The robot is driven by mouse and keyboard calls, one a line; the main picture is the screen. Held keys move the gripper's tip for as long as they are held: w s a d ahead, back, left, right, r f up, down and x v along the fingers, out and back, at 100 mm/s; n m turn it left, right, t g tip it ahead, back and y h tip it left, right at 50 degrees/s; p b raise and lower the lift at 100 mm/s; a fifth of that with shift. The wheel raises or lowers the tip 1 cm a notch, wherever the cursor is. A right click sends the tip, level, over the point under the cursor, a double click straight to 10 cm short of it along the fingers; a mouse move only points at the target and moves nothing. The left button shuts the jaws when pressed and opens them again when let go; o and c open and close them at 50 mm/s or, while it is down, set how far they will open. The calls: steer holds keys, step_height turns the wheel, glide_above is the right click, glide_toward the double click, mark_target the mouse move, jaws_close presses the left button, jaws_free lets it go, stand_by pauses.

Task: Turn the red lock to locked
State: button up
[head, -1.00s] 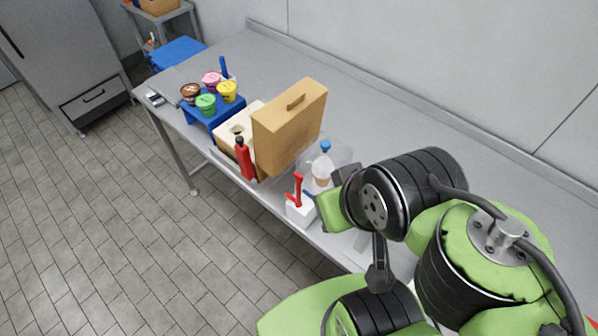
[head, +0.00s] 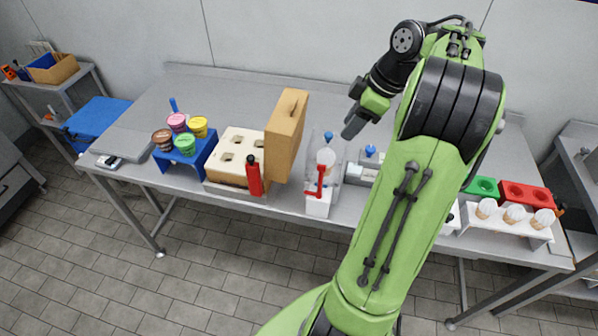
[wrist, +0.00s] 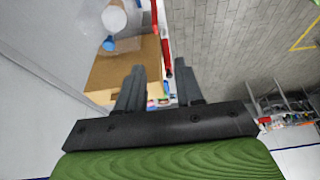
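The red lock is likely the red upright lever (head: 321,180) on a small white block (head: 318,206) at the table's front edge. The lever stands nearly upright above the block. In the wrist view a red bar (wrist: 166,50) shows beyond the fingers, probably the same lever. My gripper (head: 352,126) is above and behind the lever in the head view, well apart from it. In the wrist view its two dark fingers (wrist: 159,82) stand apart with nothing held between them.
A red bottle (head: 254,176) stands left of the lock, before a cream holed block (head: 226,168). A tall wooden board (head: 286,138) stands beside it. A clear container with a blue-capped bottle (head: 327,153) is behind the lock. A white cone rack (head: 535,236) is at right.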

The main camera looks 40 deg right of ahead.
steer(key=b, duration=0.3)
glide_toward(322, 166)
steer(key=b+x, duration=0.3)
steer(key=x, duration=0.5)
steer(key=shift+w+f, duration=0.2)
steer(key=shift+f, duration=0.15)
steer(key=shift+d, duration=0.1)
jaws_close()
